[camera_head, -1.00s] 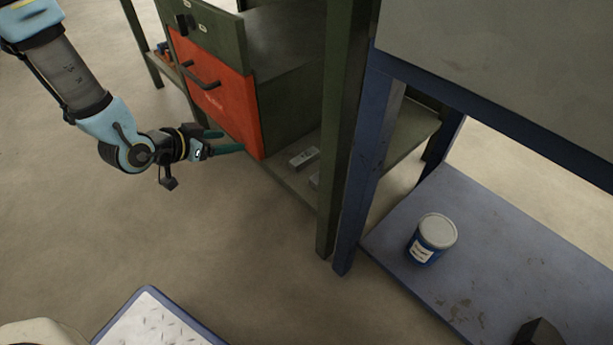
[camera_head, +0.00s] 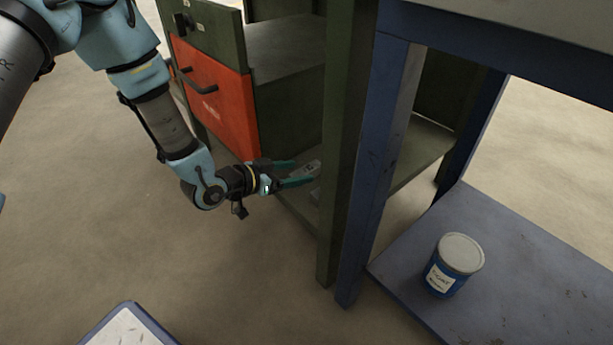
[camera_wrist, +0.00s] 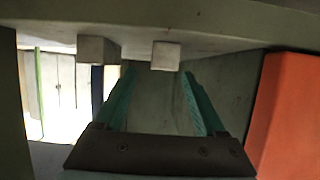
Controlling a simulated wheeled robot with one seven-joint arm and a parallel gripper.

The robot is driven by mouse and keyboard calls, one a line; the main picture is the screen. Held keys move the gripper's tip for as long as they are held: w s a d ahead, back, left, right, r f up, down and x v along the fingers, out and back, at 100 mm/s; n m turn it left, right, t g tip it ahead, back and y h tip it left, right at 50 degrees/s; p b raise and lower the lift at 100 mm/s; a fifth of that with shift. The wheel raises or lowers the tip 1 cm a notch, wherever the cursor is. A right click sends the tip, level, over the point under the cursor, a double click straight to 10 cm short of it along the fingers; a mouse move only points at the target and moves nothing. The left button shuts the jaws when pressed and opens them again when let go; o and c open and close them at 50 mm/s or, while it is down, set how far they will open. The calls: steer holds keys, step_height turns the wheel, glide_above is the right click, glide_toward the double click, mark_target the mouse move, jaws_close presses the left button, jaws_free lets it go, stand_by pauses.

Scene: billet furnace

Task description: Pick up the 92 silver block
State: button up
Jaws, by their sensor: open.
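A small silver block (camera_head: 311,167) lies on the lower shelf of the green bench, just beyond my fingertips. Its marking is too small to read, so I cannot tell whether it is the 92 block. My gripper (camera_head: 302,172) is open and empty, reaching level over the shelf. In the wrist view, which looks upside down, my two green fingers (camera_wrist: 158,72) point at one silver block (camera_wrist: 166,56), which shows between their tips. A second silver block (camera_wrist: 97,50) sits to the left, outside the fingers. In the head view it is mostly hidden behind the green leg.
The orange drawer front (camera_head: 212,108) is close beside my gripper. The green leg (camera_head: 341,150) and blue table leg (camera_head: 376,170) stand to the right. A blue can (camera_head: 455,265) stands on the blue lower shelf (camera_head: 530,270). Floor in front is clear.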

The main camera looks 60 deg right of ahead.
mark_target(304, 170)
steer(key=b+x, duration=0.1)
steer(key=x, duration=0.1)
steer(key=b+x, duration=0.2)
steer(key=shift+w+d+f, duration=0.1)
steer(key=shift+d+f, duration=0.2)
steer(key=shift+f, duration=0.05)
jaws_close()
steer(key=shift+r, duration=0.1)
stand_by(1.0)
